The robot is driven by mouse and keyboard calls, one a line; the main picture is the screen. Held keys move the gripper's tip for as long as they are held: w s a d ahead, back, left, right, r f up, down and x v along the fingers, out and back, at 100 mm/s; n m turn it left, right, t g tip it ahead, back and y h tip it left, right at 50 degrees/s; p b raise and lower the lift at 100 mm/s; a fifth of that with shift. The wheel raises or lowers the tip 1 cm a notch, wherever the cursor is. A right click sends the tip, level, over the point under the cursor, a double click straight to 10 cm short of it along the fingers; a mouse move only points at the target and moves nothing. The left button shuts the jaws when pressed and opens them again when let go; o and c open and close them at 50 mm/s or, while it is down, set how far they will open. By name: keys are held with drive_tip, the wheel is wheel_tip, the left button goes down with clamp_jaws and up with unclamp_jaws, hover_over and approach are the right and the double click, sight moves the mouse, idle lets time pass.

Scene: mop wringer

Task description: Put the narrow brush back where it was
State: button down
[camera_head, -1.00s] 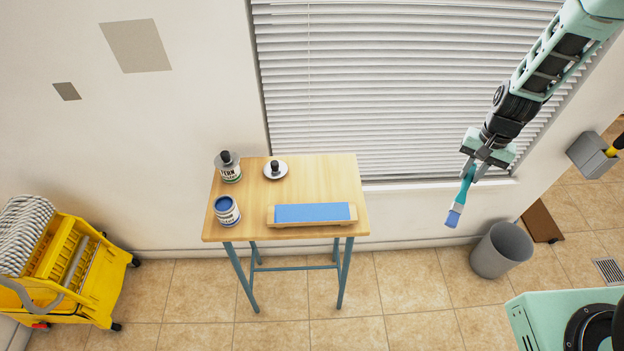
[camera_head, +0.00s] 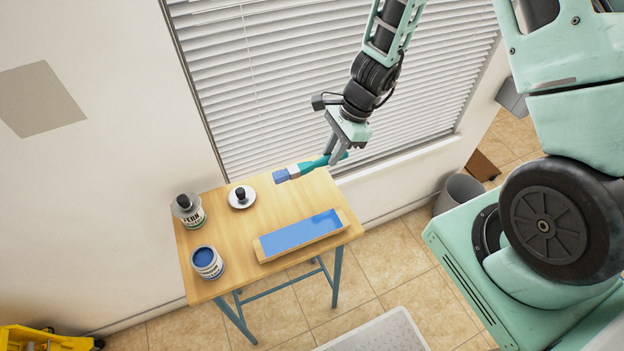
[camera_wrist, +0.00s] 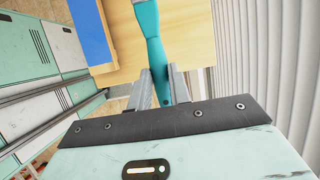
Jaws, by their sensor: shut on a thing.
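My gripper (camera_head: 338,158) is shut on the teal handle of the narrow brush (camera_head: 302,169). The brush has a pale ferrule and a blue tip, and is held roughly level with the tip to the left, over the far right part of the small wooden table (camera_head: 218,278). In the wrist view the teal handle (camera_wrist: 149,22) runs up from between the fingers (camera_wrist: 164,88); the tip is out of that frame. On the table stand a can of blue paint (camera_head: 207,262), a labelled can with a dark cap (camera_head: 188,211), a white round dish with a dark knob (camera_head: 241,197) and a wooden tray with a blue surface (camera_head: 299,233).
A blinded window (camera_head: 300,80) is behind the table. A grey bin (camera_head: 459,193) stands on the floor to the right. A yellow mop wringer (camera_head: 40,340) shows at the lower left. A pale perforated object (camera_head: 380,335) is at the bottom edge. The table's middle is clear.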

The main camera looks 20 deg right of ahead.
wheel_tip(320, 180, down, 8)
drive_tip(key=shift+f+b, duration=0.25)
drive_tip(key=shift+b, duration=0.5)
drive_tip(key=shift+d, duration=0.1)
drive_tip(key=c, duration=1.3)
unclamp_jaws()
drive_tip(key=shift+r, duration=0.1)
